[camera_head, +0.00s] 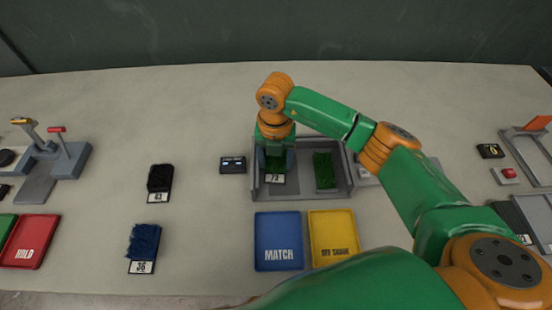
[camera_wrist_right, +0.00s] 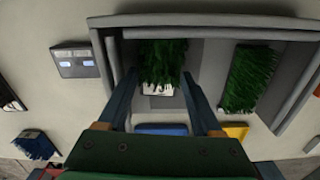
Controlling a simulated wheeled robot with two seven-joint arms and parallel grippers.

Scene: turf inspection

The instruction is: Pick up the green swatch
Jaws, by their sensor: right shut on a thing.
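A green turf swatch (camera_head: 274,164) with a white tag reading 73 stands in the left part of a grey open-fronted tray (camera_head: 346,184). It also shows in the right wrist view (camera_wrist_right: 162,60), between my fingers. My right gripper (camera_head: 276,158) points down over this swatch and is shut on it, one finger on each side. The swatch seems still within the tray; whether it is lifted off the floor I cannot tell. A second green swatch (camera_head: 324,170) lies to the right in the same tray, apart from the gripper. My left gripper is not in view.
A blue MATCH tray (camera_head: 279,255) and a yellow tray (camera_head: 333,220) sit in front of the grey tray. A small dark display box (camera_head: 232,165) is left of it. A black swatch (camera_head: 160,178) and a blue swatch (camera_head: 144,240) lie farther left, with clear table around them.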

